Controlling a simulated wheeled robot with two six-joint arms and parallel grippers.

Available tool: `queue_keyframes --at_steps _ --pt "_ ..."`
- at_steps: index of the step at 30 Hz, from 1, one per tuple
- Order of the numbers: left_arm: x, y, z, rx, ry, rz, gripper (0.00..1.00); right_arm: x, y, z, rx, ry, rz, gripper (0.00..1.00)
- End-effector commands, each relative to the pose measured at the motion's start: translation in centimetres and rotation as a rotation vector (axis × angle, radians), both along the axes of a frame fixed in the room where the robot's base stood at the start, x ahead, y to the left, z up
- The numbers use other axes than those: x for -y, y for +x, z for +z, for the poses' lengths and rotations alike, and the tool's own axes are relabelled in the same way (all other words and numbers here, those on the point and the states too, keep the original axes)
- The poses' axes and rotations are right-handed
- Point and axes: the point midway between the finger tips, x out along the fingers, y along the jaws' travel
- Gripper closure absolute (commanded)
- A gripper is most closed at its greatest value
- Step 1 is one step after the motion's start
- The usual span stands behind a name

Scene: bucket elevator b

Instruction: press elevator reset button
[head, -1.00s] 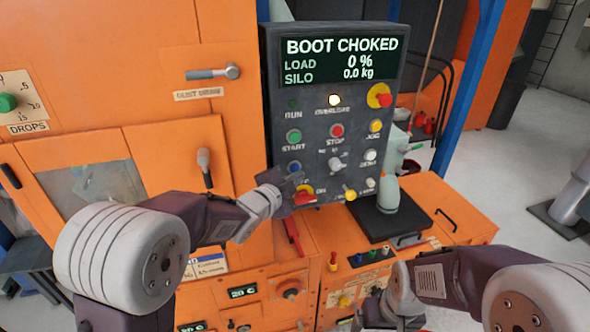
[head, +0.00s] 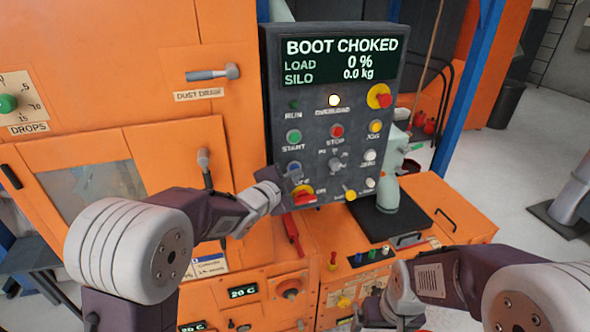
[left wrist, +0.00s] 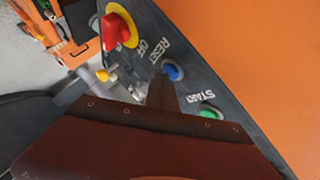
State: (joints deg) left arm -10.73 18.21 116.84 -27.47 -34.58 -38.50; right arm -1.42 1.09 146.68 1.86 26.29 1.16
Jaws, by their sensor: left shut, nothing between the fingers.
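The dark control panel (head: 316,218) has a display reading BOOT CHOKED, LOAD 0 %, SILO 0.0 kg. The blue reset button (left wrist: 173,71) shows in the left wrist view, labelled RESET. In the head view the blue button (head: 294,167) is partly covered by my left gripper (head: 292,178). My left gripper is shut and empty, with its fingertips (left wrist: 163,84) right beside the blue button; I cannot tell whether they touch it. My right gripper (head: 366,315) is low at the bottom of the head view, away from the panel, its jaws unclear.
Above the blue button is the green START button (head: 293,136); below is a red and yellow rotary switch (head: 305,197). The overload lamp (head: 334,100) is lit.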

Motion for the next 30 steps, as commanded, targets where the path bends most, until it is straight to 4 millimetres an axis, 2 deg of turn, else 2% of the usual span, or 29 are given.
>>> queue_keyframes --at_steps 18,30 --pt "-0.1 0.3 0.0 0.001 0.0 0.001 1.0 0.0 0.0 0.0 0.0 0.0 0.0 0.11" --pt "0.4 -1.2 -0.1 0.0 0.0 0.0 1.0 0.0 0.0 -1.2 0.0 0.0 0.0 0.11"
